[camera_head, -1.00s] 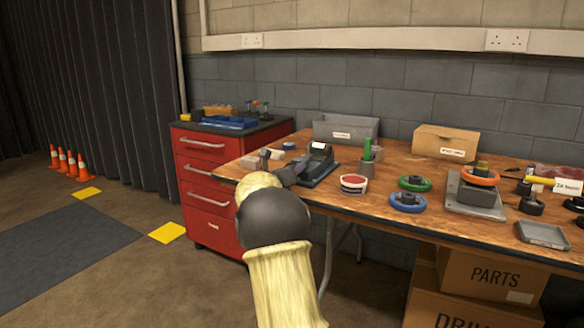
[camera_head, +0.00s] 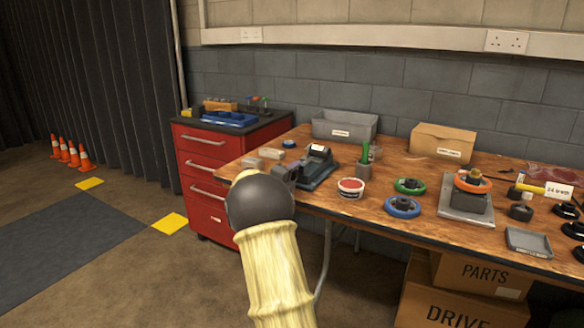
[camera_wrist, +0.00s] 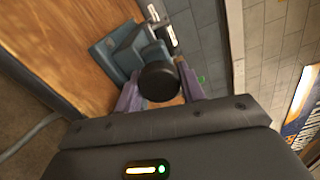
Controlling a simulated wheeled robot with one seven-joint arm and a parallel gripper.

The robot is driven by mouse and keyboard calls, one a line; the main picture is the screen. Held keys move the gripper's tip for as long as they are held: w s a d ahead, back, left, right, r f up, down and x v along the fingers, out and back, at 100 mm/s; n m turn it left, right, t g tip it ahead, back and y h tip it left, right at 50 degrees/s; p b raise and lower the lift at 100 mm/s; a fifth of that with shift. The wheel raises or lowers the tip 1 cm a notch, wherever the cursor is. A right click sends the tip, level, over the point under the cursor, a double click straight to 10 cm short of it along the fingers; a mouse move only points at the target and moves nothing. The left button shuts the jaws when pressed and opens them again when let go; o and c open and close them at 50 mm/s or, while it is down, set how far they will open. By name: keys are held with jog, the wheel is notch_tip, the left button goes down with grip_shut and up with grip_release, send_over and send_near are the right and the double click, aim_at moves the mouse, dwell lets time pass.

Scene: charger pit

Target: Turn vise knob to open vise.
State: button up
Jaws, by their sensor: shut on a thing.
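The vise (camera_head: 319,167) is a dark grey block on a flat base, standing near the front left edge of the wooden workbench. In the wrist view its blue-grey body (camera_wrist: 118,48) lies beyond my fingers. The vise knob (camera_wrist: 158,80) is a round black disc facing the wrist camera. My gripper (camera_wrist: 160,95) is shut on the knob, with one purple-grey finger on each side of it. In the head view my arm partly hides the gripper (camera_head: 285,172), which is at the near end of the vise.
A red drawer cabinet (camera_head: 205,170) stands behind on the left. Small blocks lie left of the vise.

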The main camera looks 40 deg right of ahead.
jog(key=n+p, duration=0.5)
jog(key=shift+r+n, duration=0.15)
jog(key=shift+n, duration=0.15)
jog(key=n+p, duration=0.5)
jog(key=shift+a, duration=0.1)
jog(key=n+p, duration=0.5)
jog(key=n, duration=0.1)
jog(key=n+p, duration=0.4)
jog(key=n, duration=0.1)
jog(key=shift+w, duration=0.1)
jog(key=n+p, duration=0.3)
jog(key=n, duration=0.2)
jog(key=shift+n, duration=0.4)
jog(key=n, duration=0.1)
jog(key=n+p, duration=0.1)
jog(key=n, duration=0.3)
jog(key=shift+f+p, duration=0.25)
jog(key=shift+p, duration=0.05)
jog(key=n, duration=0.5)
jog(key=shift+f+n, duration=0.1)
jog(key=shift+n, duration=0.3)
jog(key=n, duration=0.5)
jog(key=shift+n, duration=0.4)
